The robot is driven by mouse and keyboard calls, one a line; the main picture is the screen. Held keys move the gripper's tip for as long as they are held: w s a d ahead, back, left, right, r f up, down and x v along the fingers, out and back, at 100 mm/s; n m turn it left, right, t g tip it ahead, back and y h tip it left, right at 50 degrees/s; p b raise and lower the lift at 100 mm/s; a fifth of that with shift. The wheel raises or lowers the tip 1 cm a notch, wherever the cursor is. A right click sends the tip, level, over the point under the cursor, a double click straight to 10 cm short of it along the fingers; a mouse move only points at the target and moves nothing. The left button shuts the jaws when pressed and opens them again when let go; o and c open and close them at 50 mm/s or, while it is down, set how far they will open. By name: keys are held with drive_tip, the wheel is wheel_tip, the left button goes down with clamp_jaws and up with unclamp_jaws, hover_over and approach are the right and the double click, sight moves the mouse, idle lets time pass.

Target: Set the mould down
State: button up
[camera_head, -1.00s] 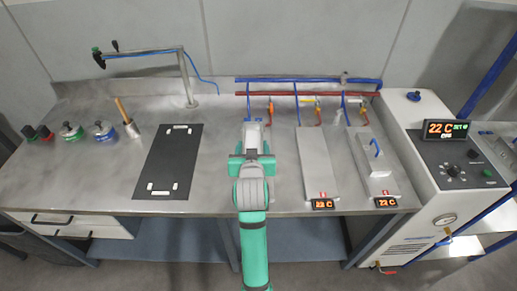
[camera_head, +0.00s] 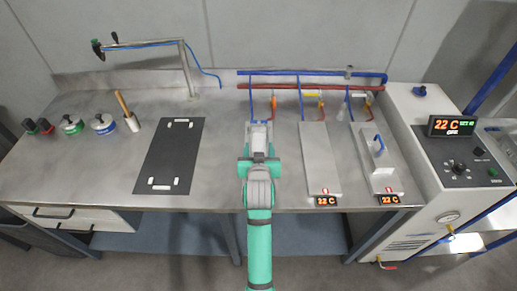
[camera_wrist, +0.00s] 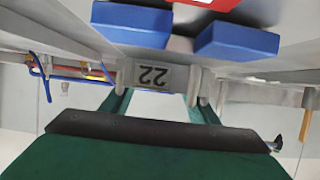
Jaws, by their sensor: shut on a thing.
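My gripper (camera_head: 258,150) is over the bench, left of the two flat plates, with its arm reaching in from the front edge. In the wrist view its fingers (camera_wrist: 160,88) are shut on a pale grey block labelled "22" upside down, which I take as the mould (camera_wrist: 152,77). In the head view a pale piece (camera_head: 258,133) shows just beyond the gripper; most of it is hidden. Two blue blocks (camera_wrist: 132,22) fill the top of the wrist view; I cannot tell what they belong to. Whether the mould touches the bench cannot be told.
A bare plate (camera_head: 320,160) and a plate with a blue-handled lid (camera_head: 378,152) lie to the right. Blue and red pipes (camera_head: 310,87) run behind. A black mat (camera_head: 170,155) lies left. Bare bench (camera_head: 219,165) shows between mat and gripper.

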drive_tip(key=o, duration=1.7)
drive_tip(key=shift+c, duration=0.2)
drive_tip(key=shift+s+r, duration=0.15)
drive_tip(key=shift+s, duration=0.05)
drive_tip(key=v, duration=1.1)
drive_tip(key=shift+s+r, duration=0.15)
drive_tip(key=shift+s, duration=0.15)
